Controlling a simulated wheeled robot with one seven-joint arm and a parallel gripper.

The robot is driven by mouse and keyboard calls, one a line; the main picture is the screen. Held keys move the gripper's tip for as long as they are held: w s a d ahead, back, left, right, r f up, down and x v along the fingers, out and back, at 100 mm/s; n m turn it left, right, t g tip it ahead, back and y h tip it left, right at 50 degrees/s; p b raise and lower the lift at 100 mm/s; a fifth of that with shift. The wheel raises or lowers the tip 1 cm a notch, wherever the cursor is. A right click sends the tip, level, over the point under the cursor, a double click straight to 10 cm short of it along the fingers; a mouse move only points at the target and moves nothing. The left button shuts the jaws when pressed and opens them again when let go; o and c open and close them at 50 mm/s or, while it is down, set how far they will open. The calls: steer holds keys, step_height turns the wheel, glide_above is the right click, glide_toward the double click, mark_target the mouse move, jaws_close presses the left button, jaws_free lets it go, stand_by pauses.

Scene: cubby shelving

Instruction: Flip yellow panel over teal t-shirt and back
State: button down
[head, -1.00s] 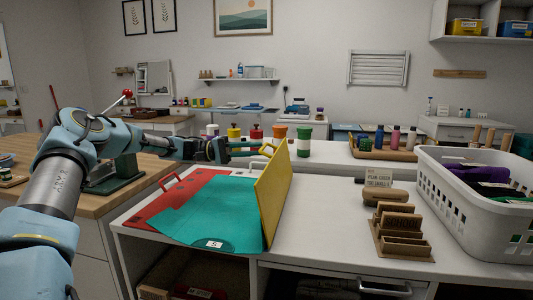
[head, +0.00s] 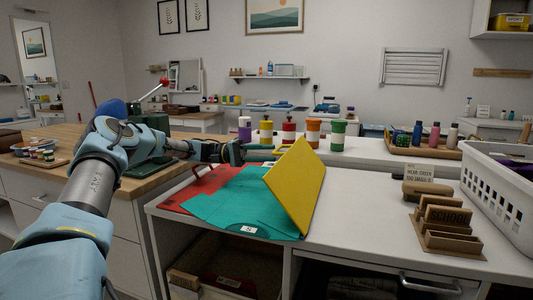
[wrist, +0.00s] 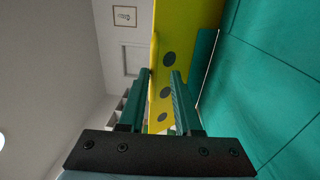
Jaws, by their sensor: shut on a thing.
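The yellow panel (head: 300,185) stands tilted on the counter, its lower edge along the right side of the teal t-shirt (head: 230,208). It leans left, over part of the shirt. The shirt lies flat on a red board (head: 190,196) with a small white label near its front edge. My gripper (head: 268,153) is at the panel's upper far edge, shut on the panel, apparently at its handle, which is mostly hidden. In the wrist view the panel (wrist: 185,45) shows dark round spots beyond and between my fingers (wrist: 160,95), with teal cloth (wrist: 270,80) to the right.
A wooden card holder (head: 445,235) and a small sign stand on the counter at right, beside a white basket (head: 500,190). Several colored jars (head: 313,133) line the back ledge.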

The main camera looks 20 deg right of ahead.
steer(key=shift+s+d+f+y, duration=0.15)
steer(key=shift+s+d+f, duration=0.15)
steer(key=shift+f, duration=0.15)
steer(key=shift+s+d+f+y, duration=0.15)
steer(key=shift+s+d+f, duration=0.1)
steer(key=shift+f, duration=0.2)
steer(key=c, duration=1)
jaws_free()
steer(key=shift+o, duration=0.5)
steer(key=shift+d+f, duration=0.1)
steer(key=shift+d, duration=0.05)
steer(key=r, duration=1.1)
steer(key=shift+w+a+b, duration=0.2)
steer(key=shift+b, duration=0.15)
steer(key=shift+c, duration=0.2)
